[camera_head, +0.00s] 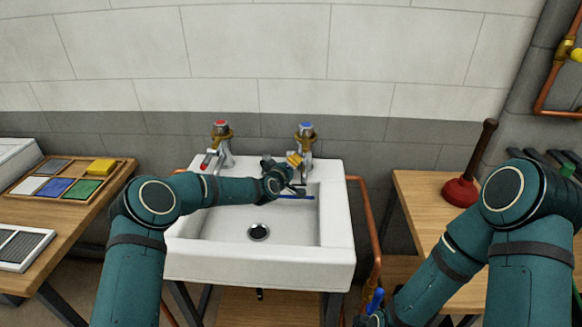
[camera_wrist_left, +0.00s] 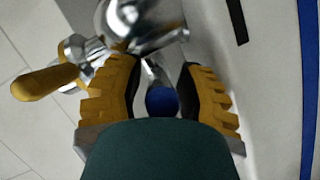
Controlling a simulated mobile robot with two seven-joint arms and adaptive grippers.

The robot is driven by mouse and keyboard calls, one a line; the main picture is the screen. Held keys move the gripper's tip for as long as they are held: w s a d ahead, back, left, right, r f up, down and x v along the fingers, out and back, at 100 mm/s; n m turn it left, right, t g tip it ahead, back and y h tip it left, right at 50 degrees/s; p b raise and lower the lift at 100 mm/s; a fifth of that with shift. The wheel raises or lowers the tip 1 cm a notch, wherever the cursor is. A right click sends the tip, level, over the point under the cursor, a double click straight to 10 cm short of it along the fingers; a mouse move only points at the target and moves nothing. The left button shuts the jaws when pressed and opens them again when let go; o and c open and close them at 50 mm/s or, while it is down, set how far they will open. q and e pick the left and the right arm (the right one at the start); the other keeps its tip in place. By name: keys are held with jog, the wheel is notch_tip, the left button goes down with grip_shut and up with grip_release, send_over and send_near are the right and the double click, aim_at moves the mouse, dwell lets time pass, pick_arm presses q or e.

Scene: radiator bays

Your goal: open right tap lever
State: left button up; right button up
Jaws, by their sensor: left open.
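The right tap (camera_head: 306,140) has a blue cap and stands on the sink's back right ledge. My left gripper (camera_head: 294,163) is open at its front, partly hiding its lower part. In the left wrist view, the gripper's yellow, dark-padded fingers (camera_wrist_left: 160,92) stand on either side of a short chrome rod with a blue end (camera_wrist_left: 162,101), which looks like the tap lever. A gap shows on both sides of the blue end. Chrome tap parts (camera_wrist_left: 140,22) lie just beyond. My right arm reaches the bottom edge; its fingers cannot be made out.
The left tap (camera_head: 221,145), with a red cap, stands on the same white sink (camera_head: 260,268). A plunger (camera_head: 462,191) stands on the right table. A wooden tray (camera_head: 118,170) with sponges and pads is on the left table. Copper pipes (camera_head: 374,225) run beside the sink.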

pick_arm(q)
grip_shut()
jog(key=shift+r, duration=0.1)
dwell(0.3)
